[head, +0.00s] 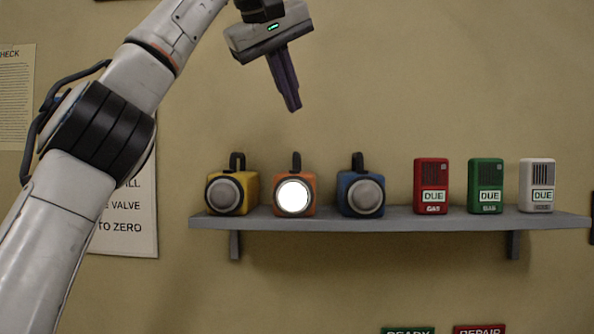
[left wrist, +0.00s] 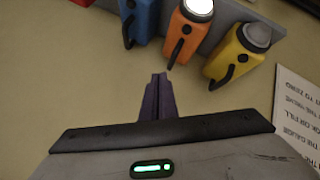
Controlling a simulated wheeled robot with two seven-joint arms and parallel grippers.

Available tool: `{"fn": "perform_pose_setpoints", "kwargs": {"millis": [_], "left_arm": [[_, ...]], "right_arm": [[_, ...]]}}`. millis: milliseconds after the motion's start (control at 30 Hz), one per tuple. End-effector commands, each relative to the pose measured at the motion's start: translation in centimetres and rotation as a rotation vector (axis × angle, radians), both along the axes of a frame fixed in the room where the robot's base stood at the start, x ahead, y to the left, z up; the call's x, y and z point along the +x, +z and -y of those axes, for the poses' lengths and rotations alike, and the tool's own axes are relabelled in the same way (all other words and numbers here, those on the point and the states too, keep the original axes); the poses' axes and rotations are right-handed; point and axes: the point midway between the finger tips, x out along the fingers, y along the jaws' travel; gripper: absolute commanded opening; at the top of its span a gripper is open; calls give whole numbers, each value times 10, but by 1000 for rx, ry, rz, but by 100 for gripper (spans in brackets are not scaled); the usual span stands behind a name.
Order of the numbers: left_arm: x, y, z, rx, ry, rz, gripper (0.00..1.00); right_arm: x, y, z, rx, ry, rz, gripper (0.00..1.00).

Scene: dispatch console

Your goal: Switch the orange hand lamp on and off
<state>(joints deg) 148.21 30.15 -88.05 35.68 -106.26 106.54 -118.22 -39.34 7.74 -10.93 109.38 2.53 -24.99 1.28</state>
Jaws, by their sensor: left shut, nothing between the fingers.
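The orange hand lamp (head: 294,196) stands on the grey wall shelf between two other lamps. Its round lens glows bright white, and a dark handle rises from its top. In the left wrist view the orange lamp (left wrist: 187,32) is at the top, with its handle towards the gripper. My left gripper (head: 294,108) is above the orange lamp in the head view, pointing down, shut and empty. In the left wrist view its purple fingers (left wrist: 159,76) are together and apart from the lamp. My right gripper does not show.
On the shelf (head: 400,222), a yellow lamp (head: 232,193) and a blue lamp (head: 361,194) flank the orange one; their lenses are grey. Red (head: 431,185), green (head: 485,186) and white (head: 537,185) boxes marked DUE stand to the right. The wall above them is clear.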

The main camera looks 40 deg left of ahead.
Motion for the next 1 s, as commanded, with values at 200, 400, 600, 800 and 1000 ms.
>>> {"fn": "perform_pose_setpoints", "kwargs": {"millis": [200, 400, 600, 800, 1000], "left_arm": [[1, -5, 0, 1, -2, -1, 0], [2, -22, -1, 1, -3, -2, 0], [1, -48, -1, 1, -2, -1, 0], [1, -77, 1, -1, -2, 0, 0], [1, -88, 1, -2, -2, 1, 0]], "right_arm": [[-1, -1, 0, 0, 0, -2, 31], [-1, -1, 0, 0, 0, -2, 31], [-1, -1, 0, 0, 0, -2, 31], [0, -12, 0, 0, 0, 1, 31], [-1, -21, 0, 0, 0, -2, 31]]}}
